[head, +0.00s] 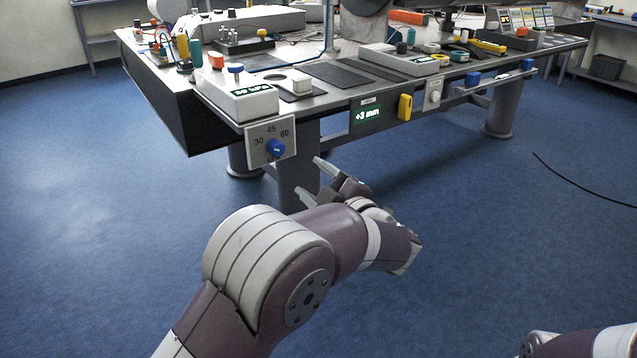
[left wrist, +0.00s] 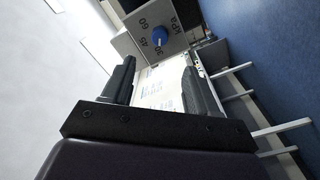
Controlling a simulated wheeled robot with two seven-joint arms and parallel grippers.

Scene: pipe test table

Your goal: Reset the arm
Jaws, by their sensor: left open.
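My left arm reaches in from the bottom of the head view. Its gripper (head: 312,178) is open and empty, with the fingertips near the front left corner of the test table (head: 335,108). A white dial plate with a blue knob (head: 276,147) hangs at that corner, up and left of the fingers. In the left wrist view, the open gripper (left wrist: 160,75) has its fingers apart, and the blue knob (left wrist: 159,35) shows beyond them, not touched. Part of my right arm shows at the bottom right of the head view; its gripper is out of frame.
The table bears a white box with a green "50 kPa" display (head: 240,95) and several tools and parts. A yellow handle (head: 405,107) and a "+3 mm" display (head: 367,115) sit on its front edge. A black cable (head: 580,188) lies at right. The blue floor in front is mostly clear.

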